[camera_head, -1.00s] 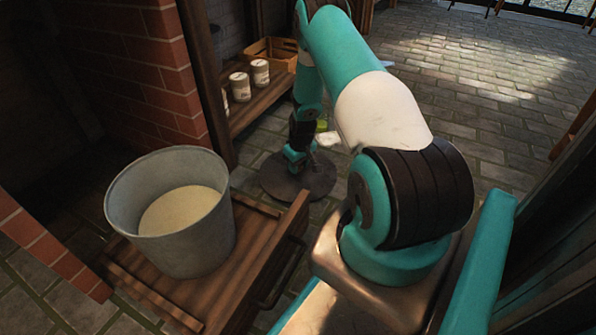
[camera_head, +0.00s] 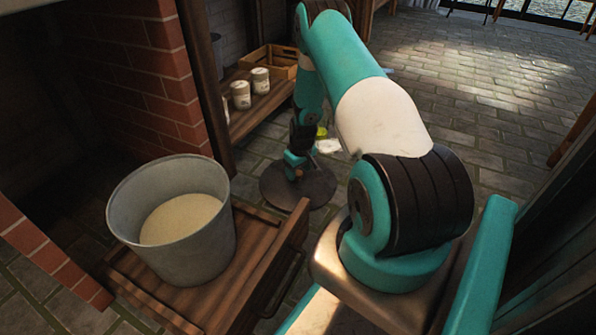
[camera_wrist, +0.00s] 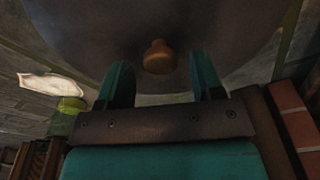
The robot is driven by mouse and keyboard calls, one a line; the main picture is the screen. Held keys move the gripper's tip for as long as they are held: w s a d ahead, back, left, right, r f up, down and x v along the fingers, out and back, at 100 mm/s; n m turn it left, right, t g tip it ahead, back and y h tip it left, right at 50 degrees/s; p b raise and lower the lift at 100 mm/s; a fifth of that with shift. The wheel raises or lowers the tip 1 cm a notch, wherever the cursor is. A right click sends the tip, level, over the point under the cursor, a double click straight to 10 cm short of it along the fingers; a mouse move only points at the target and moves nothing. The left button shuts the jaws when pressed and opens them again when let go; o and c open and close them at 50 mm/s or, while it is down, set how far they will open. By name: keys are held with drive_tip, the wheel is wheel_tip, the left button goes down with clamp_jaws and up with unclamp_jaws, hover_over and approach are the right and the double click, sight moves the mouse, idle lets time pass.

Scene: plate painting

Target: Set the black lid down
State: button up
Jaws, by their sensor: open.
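The black lid (camera_head: 312,188) is a dark round disc lying low by the floor, beyond the wooden stand. Its far side is partly hidden by my gripper. My gripper (camera_head: 293,172) points down at the lid's middle. In the wrist view the lid (camera_wrist: 230,40) fills the top, with its small brown knob (camera_wrist: 158,57) in sight. My gripper's two fingers (camera_wrist: 162,85) stand apart on either side below the knob, with a gap between them, and do not clasp it.
A grey metal bucket (camera_head: 128,212) with pale contents stands on the wooden stand (camera_head: 225,296) at the left. White jars (camera_head: 241,95) and a wooden crate (camera_head: 262,63) sit on a low shelf. A white item (camera_head: 328,146) and a green item (camera_head: 321,132) lie behind the lid. Stone floor is open at right.

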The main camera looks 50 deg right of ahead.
sight(301, 176)
wheel_tip(301, 176, up, 10)
drive_tip(key=s+p, duration=0.1)
drive_tip(key=p, duration=0.5)
drive_tip(key=w+a+r+n+y, duration=0.1)
drive_tip(key=w+a+r+n, duration=0.1)
drive_tip(key=a+r, duration=1.05)
drive_tip(key=w+a+r+n+y, duration=0.1)
drive_tip(key=a+r+n, duration=0.1)
drive_tip(key=a+r, duration=1)
drive_tip(key=s+a+r+n+y, duration=0.1)
drive_tip(key=s+a+r, duration=0.25)
drive_tip(key=a, duration=0.25)
drive_tip(key=s+a+r+n+y, duration=0.1)
drive_tip(key=s+a+r, duration=0.25)
drive_tip(key=a, duration=0.25)
drive_tip(key=s+a+r+n, duration=0.1)
drive_tip(key=s+a+r, duration=0.1)
drive_tip(key=s, duration=0.5)
drive_tip(key=s+a+r+n+g, duration=0.1)
drive_tip(key=s+a+r+n, duration=0.1)
drive_tip(key=s, duration=0.6)
drive_tip(key=shift+s+a+r+b, duration=0.25)
drive_tip(key=shift+a+r, duration=0.2)
drive_tip(key=shift+a, duration=0.8)
